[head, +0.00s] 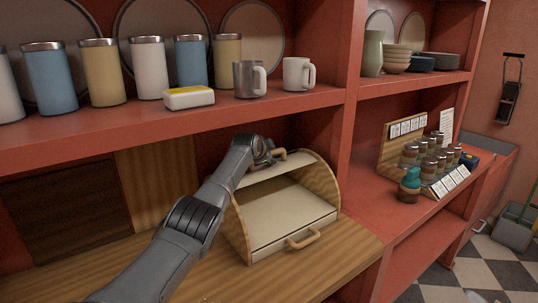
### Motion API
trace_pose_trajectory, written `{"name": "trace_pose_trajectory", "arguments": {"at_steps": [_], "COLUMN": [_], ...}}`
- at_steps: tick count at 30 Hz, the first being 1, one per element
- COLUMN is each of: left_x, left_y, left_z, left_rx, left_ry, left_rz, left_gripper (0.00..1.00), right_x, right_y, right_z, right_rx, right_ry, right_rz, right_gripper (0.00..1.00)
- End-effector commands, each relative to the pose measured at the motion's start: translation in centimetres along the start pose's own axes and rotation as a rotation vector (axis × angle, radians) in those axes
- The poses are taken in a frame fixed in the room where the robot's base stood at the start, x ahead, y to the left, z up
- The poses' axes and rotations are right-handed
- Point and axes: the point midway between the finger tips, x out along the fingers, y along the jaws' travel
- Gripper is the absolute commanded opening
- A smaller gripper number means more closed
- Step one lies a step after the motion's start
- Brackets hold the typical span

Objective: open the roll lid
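A wooden bread box (327,186) with curved side walls stands on the wooden counter. Its front is open and its pale interior floor (285,205) shows. The roll lid (274,170) is up, with its edge near the top of the box. A wooden handle (299,154) shows at that edge. A second wooden handle (305,239) is low on the front of the box. My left gripper (266,154) is at the top of the box, by the upper handle. Its fingers are small and partly hidden, so its grip is unclear. My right gripper is out of view.
A red shelf (180,122) above the box holds canisters, a butter dish (189,97) and two mugs (249,79). A red upright post (349,120) stands right of the box. A spice rack (405,140) is farther right. The wooden counter (330,262) in front is clear.

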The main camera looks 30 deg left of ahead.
Motion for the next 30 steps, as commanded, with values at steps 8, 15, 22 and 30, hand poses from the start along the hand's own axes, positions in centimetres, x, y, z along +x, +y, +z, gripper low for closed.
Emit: {"name": "trace_pose_trajectory", "arguments": {"at_steps": [8, 15, 22, 30], "left_x": [-0.1, -1.2, -3.2, -6.4], "left_y": [0.1, 0.1, 0.1, 0.1], "left_z": [0.1, 0.2, 0.2, 0.1], "left_rx": [0.0, 0.0, 0.003, 0.002], "left_ry": [-0.002, -0.001, -0.001, -0.001], "left_rz": [0.003, 0.001, 0.0, 0.0], "left_gripper": [0.43, 0.43, 0.43, 0.43], "right_x": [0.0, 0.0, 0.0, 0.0], "right_y": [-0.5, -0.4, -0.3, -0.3], "right_z": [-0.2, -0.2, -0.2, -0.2], "right_rx": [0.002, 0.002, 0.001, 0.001], "right_ry": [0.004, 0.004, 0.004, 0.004], "right_rz": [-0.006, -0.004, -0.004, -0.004], "right_gripper": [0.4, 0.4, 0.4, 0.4]}}
